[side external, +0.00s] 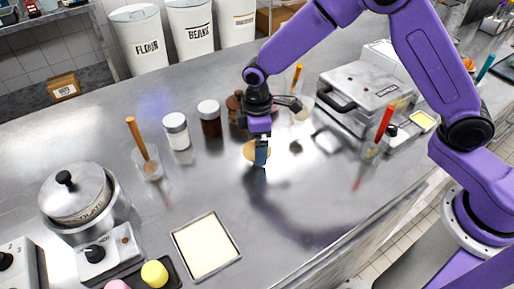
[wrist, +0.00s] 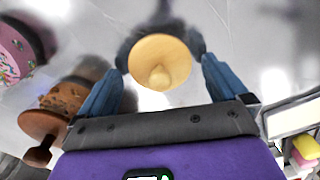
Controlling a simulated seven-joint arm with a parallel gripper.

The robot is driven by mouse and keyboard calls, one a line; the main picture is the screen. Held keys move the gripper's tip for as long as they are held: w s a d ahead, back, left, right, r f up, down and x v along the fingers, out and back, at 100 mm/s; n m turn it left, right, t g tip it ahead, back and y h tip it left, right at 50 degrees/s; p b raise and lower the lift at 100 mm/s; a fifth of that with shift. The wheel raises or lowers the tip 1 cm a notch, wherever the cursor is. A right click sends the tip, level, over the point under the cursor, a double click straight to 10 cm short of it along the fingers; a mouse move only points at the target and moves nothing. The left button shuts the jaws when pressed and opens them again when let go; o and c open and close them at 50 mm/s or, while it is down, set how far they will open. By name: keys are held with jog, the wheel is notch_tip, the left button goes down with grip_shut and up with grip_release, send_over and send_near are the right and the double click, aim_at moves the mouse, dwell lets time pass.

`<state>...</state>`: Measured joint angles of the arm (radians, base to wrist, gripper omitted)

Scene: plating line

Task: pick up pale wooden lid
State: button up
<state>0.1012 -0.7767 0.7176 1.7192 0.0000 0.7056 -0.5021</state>
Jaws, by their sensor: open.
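The pale wooden lid (wrist: 160,58) is a round disc with a small knob on top. It lies knob up on the steel counter and sits between my fingers in the wrist view. In the side view the lid (side external: 249,151) is partly hidden behind my fingers. My gripper (side external: 261,161) is open and points down over the lid. In the wrist view my gripper (wrist: 161,70) has one blue finger on each side of the lid, with gaps showing. I cannot tell how far the fingertips are above the counter.
A jar with a darker brown wooden lid (wrist: 42,125) stands close to my gripper. A dark jar with a white cap (side external: 209,117) and a white jar (side external: 176,131) stand to the left. A steel waffle-iron-like appliance (side external: 370,88) stands right.

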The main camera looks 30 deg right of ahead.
jog(key=shift+f, duration=0.15)
jog(key=c, duration=1)
